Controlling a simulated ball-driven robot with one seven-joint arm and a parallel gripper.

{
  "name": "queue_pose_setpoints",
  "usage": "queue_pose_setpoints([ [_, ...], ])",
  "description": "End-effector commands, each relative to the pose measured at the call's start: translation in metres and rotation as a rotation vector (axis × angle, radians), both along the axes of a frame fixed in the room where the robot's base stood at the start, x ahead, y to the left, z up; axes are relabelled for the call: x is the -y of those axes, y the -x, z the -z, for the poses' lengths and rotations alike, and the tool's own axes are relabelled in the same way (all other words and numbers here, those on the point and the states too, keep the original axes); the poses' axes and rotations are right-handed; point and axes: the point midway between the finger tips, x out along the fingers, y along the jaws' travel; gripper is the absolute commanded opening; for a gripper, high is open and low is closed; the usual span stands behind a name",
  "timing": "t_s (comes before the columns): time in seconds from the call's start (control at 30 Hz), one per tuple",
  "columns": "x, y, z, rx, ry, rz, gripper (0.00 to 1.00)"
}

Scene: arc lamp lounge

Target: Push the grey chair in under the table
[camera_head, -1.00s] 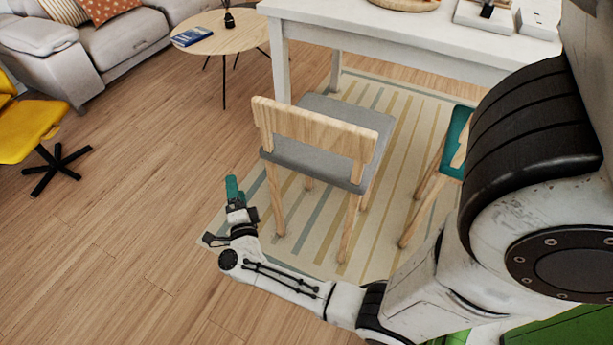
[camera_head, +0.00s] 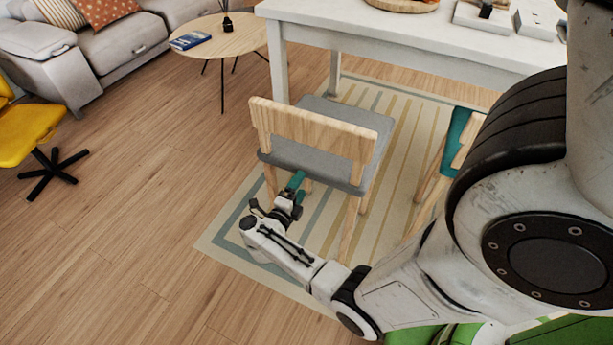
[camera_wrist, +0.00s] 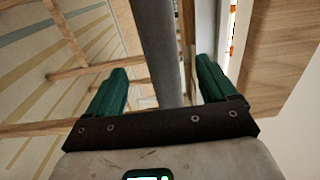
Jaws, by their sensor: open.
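The grey chair (camera_head: 310,128) has a pale wood backrest and legs and a grey seat. It stands upright on the striped rug with its back towards me and its seat side facing the white table (camera_head: 400,38). My gripper (camera_head: 293,186) is low behind the chair, just below the backrest and seat edge. In the wrist view its two green fingers (camera_wrist: 160,80) are apart. The grey seat edge (camera_wrist: 153,40) runs between them in the picture, with the wooden backrest (camera_wrist: 278,45) at right. I cannot tell whether they touch the chair.
A teal-seated wooden chair (camera_head: 458,133) stands to the right, partly hidden by my arm. A round side table (camera_head: 225,40), a grey sofa (camera_head: 125,45) and a yellow chair (camera_head: 25,132) are at left. The wood floor at left is clear.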

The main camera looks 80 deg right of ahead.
Motion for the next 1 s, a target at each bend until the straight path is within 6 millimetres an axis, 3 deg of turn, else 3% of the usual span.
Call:
queue_pose_setpoints([
  [0.2,0.043,0.010,0.002,0.000,0.001,0.002,0.85],
  [0.4,0.063,0.015,0.001,0.000,0.001,-0.001,0.85],
  [0.77,0.068,0.016,0.000,-0.001,0.001,-0.002,0.85],
  [1.0,0.068,0.016,0.000,-0.001,0.001,-0.002,0.62],
])
